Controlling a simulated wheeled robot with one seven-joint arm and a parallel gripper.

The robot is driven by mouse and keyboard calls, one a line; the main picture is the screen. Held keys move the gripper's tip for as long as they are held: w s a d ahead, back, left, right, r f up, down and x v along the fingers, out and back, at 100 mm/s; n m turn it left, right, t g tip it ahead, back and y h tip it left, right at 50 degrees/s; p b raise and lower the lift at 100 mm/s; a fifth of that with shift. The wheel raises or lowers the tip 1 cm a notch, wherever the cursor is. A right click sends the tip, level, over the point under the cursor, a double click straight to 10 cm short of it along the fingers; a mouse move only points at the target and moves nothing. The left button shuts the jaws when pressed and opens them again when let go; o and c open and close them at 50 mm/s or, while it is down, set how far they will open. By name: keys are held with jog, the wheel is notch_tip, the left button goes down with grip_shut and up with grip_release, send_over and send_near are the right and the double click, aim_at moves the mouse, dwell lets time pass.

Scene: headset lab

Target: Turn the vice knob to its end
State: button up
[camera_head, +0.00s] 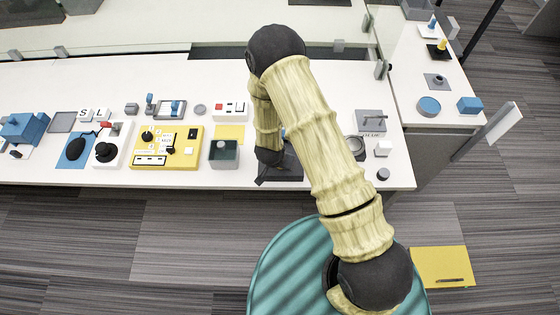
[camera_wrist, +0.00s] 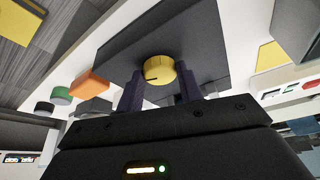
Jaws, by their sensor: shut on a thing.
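The vice knob (camera_wrist: 159,69) is a yellow round knob with a short dark mark on its face, in the wrist view. It sits on the side of a large dark grey block (camera_wrist: 205,38), which looks like the vice body. My gripper (camera_wrist: 160,82) has its two dark purple fingers on either side of the knob and is shut on it. In the head view my arm reaches down to the front of the white table and hides the knob and the fingertips.
The white table (camera_head: 345,178) holds a yellow panel (camera_head: 184,158) and a grey-green box (camera_head: 224,154) left of my arm. A grey fixture (camera_head: 371,120) and a small white block (camera_head: 383,149) stand to the right. In the wrist view an orange block (camera_wrist: 90,82) is close by.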

jog(key=shift+w, duration=0.1)
jog(key=o, duration=1)
jog(key=shift+r, duration=0.1)
jog(key=p+v, duration=0.1)
jog(key=v, duration=1.6)
jog(key=shift+s+a+p, duration=0.1)
jog(key=shift+s+p, duration=0.15)
jog(key=shift+p, duration=0.05)
